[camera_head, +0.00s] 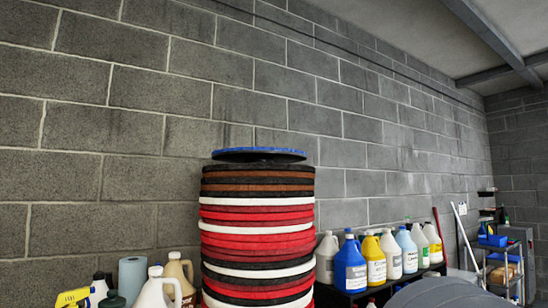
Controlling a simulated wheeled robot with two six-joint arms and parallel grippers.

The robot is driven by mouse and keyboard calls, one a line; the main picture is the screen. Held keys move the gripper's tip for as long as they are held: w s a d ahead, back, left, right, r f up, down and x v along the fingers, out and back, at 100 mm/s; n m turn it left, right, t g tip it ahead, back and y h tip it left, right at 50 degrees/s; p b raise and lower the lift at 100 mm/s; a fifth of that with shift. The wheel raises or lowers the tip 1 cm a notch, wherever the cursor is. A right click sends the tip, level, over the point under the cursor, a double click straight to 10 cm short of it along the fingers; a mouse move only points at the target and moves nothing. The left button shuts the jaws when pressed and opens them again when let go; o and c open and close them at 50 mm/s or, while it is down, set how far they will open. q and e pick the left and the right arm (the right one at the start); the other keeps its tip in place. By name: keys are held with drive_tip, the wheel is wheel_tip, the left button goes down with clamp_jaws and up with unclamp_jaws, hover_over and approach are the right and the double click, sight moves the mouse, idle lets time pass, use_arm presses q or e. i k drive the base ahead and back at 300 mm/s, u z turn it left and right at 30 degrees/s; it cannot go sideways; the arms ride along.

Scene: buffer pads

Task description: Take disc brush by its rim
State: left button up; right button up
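Neither of my grippers is in view, and nothing is seen touching the disc.
Jugs and a spray bottle (73,298) stand left of the stack, with a blue paper roll (132,277). Several bottles, including a blue one (350,266), stand on a dark shelf at right. A block wall (170,110) rises behind. Space above the disc is clear.

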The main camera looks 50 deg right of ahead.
sight(234, 155)
drive_tip(key=u, duration=0.1)
drive_tip(key=k, duration=0.05)
drive_tip(key=z, duration=1.4)
